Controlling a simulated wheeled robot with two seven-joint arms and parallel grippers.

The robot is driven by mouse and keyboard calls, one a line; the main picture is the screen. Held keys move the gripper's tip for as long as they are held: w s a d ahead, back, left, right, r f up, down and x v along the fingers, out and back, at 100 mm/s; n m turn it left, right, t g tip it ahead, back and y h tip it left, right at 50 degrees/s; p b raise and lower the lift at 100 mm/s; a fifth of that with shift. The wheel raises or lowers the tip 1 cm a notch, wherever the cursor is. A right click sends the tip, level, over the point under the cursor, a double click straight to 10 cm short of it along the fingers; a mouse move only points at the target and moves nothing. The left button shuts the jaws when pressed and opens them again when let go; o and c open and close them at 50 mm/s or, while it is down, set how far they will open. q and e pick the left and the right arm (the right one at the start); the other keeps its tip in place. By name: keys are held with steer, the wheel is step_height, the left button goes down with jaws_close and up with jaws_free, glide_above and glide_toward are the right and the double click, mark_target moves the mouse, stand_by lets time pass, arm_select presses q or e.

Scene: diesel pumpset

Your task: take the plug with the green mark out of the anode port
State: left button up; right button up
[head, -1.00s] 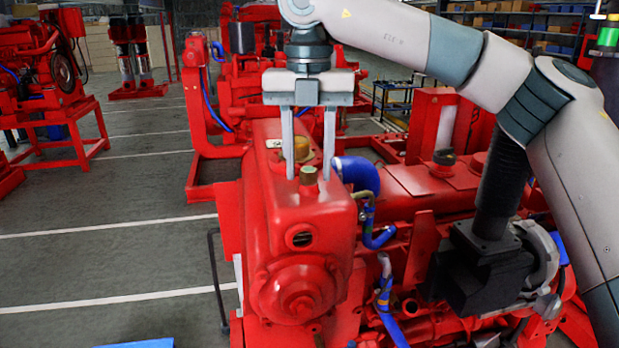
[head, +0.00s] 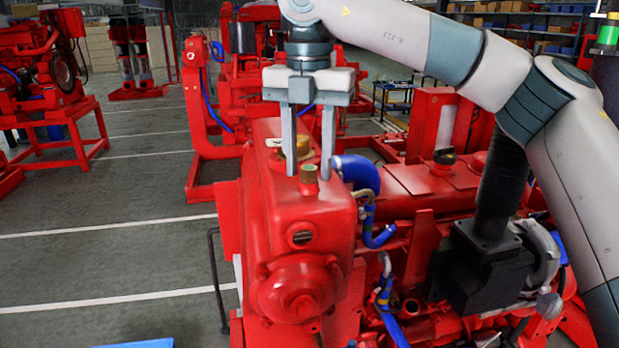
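My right gripper (head: 309,177) points straight down, with one finger on each side of the short plug. Its fingers are apart, with gaps to the plug on both sides in the picture. Whether the fingertips are level with the plug in depth is hard to tell. No port is labelled "anode" in view. My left gripper is not in view.
A blue hose (head: 357,172) curves close to the right of the fingers. The red engine body with pipes and a black block (head: 468,268) fills the right. Open grey floor (head: 110,250) lies to the left. Other red pumpsets stand behind.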

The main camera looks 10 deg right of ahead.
jaws_close()
stand_by(0.4)
stand_by(0.4)
steer(key=n, duration=2.4)
